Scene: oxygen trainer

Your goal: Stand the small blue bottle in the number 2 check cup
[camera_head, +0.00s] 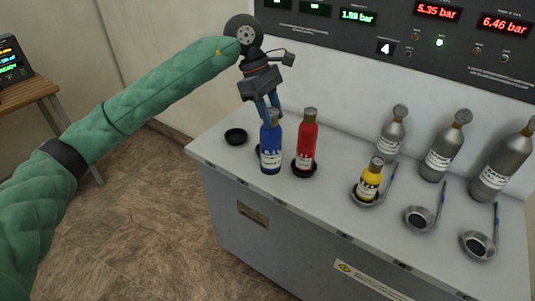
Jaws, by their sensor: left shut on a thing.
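The small blue bottle (270,158) is upright near the left part of the grey bench, left of the red bottle (307,140). My left gripper (268,112) comes from above and is shut on its top. I cannot tell whether its base touches the bench; a dark rim shows partly behind it. Three metal cups with blue rods stand to the right: one (358,199) holds a small yellow bottle (370,178), and the middle cup (420,218) and right cup (478,246) look empty. I cannot read any cup numbers. My right gripper is not in view.
An empty black round holder (236,136) lies at the left; the red bottle stands in another. Three grey cylinders (441,150) stand behind the metal cups. A panel with lit displays (438,10) rises at the back. The bench (320,205) is clear along its front.

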